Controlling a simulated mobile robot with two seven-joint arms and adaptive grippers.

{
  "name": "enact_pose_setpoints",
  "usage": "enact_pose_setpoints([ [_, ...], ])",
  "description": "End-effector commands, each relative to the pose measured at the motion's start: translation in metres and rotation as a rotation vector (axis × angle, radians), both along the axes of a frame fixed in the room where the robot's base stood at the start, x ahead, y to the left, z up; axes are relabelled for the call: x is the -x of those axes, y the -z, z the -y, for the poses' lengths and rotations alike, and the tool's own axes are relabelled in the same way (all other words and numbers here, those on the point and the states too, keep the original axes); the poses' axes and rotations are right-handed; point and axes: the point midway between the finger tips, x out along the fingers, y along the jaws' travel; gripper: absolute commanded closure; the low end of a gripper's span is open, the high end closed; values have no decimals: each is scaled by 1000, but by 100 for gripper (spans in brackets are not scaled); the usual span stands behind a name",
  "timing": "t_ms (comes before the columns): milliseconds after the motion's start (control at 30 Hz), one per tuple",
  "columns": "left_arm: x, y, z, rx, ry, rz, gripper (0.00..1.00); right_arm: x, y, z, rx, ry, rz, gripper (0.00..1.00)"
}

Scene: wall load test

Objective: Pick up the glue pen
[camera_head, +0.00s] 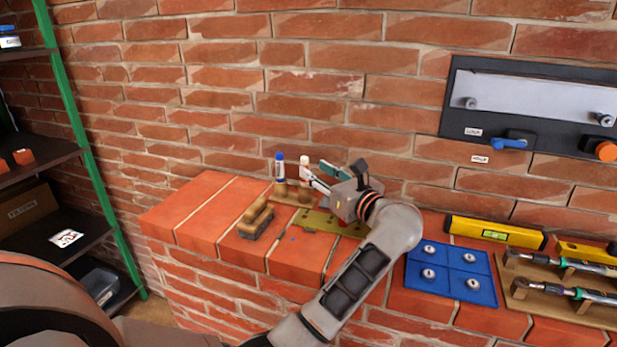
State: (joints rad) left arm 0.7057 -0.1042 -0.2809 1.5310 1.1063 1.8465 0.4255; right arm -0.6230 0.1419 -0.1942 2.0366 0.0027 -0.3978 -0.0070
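Two upright pens stand in a small wooden holder (290,196) on the brick ledge. One is a white pen with a blue cap (280,167). The other has a pale cap (304,160), and its lower part is partly hidden by my gripper. I cannot tell from their looks which one is the glue pen. My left gripper (319,171) reaches in from the right side of the holder, pointing left. Its fingers look apart with nothing visible between them. One fingertip is close beside the pale-capped pen; contact is unclear. My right gripper is not in view.
A wooden-handled brush (256,219) lies left of the holder. An olive plate (317,222) lies under my gripper. To the right are a blue knobbed panel (449,271), a yellow level (494,232) and torque wrenches on a wooden rack (518,286). A brick wall (240,100) stands behind.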

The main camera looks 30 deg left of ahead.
Motion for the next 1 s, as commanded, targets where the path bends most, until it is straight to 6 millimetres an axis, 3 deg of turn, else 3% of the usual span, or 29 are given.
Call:
enact_pose_setpoints([
  [400,-17,-3,-48,-4,-1,0,67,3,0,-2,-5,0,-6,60],
  [700,-20,-2,-53,-3,0,-2,67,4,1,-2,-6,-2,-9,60],
  [733,-20,-2,-53,-3,0,-2,69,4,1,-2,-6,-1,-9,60],
  [867,-19,-2,-53,-3,0,-2,100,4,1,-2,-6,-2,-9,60],
  [1000,-19,-2,-53,-3,0,-2,100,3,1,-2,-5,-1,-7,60],
])
